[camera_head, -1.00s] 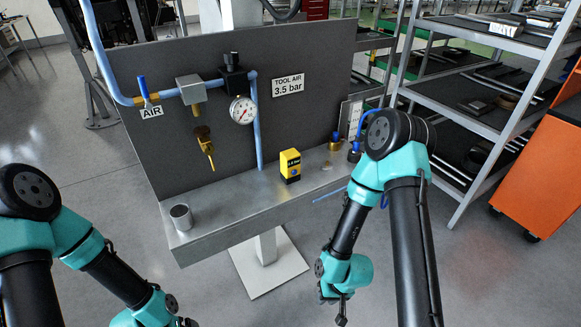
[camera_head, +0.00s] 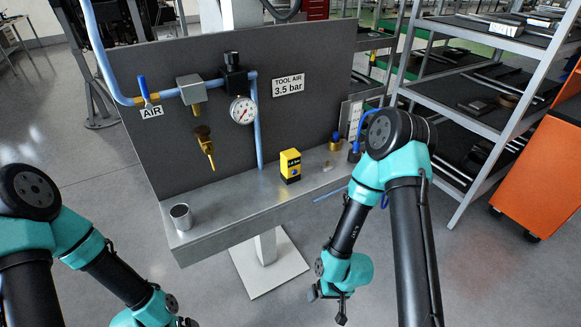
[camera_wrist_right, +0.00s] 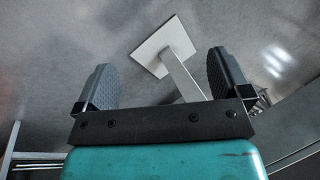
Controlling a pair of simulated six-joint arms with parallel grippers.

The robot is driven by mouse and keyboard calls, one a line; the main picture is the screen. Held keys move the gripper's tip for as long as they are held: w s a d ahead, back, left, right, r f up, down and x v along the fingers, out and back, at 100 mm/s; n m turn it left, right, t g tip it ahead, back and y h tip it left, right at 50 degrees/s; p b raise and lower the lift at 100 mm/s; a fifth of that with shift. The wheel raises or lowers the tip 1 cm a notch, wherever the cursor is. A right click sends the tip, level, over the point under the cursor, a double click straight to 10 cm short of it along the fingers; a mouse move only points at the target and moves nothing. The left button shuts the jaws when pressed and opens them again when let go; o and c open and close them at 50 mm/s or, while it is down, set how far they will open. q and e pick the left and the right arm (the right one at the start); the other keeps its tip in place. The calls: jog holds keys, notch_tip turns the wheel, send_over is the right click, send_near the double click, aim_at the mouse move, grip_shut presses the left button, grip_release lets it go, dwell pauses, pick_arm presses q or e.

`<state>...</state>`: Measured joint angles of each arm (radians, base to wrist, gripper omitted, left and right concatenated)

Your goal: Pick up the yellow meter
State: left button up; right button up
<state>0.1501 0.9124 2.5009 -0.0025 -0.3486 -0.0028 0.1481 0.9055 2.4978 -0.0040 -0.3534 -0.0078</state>
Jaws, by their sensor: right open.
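The yellow meter (camera_head: 290,165) is a small yellow box with a dark base and dark markings. It stands upright on the grey metal shelf (camera_head: 235,213), in front of the dark panel. My right gripper (camera_head: 328,300) hangs low in front of the shelf, below and to the right of the meter, apart from it. In the right wrist view the right gripper (camera_wrist_right: 162,85) is open, with nothing between its fingers. The meter does not show in that view. My left arm (camera_head: 115,270) comes in at the lower left; its gripper's fingers are cut off by the bottom edge.
A metal cup (camera_head: 181,217) stands at the shelf's left end. A brass and blue fitting (camera_head: 336,141) stands right of the meter. The panel carries a gauge (camera_head: 242,110), pipes and a brass valve (camera_head: 204,144). A grey rack (camera_head: 480,100) and an orange cabinet (camera_head: 540,175) stand at right.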

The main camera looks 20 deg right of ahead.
jog(key=w+d+r+n+t, duration=0.1)
jog(key=w+r+t, duration=0.2)
jog(key=w+r, duration=0.35)
jog(key=n+t, duration=0.4)
jog(key=t, duration=0.5)
send_near(294, 159)
jog(key=s+r, duration=0.2)
jog(key=s, duration=0.2)
jog(key=shift+d+f+h, duration=0.2)
jog(key=shift+d+h, duration=0.1)
jog(key=shift+d, duration=0.15)
jog(key=shift+f, duration=0.1)
jog(key=x, duration=1.2)
jog(key=shift+w+a, duration=0.1)
jog(key=shift+x, duration=2.55)
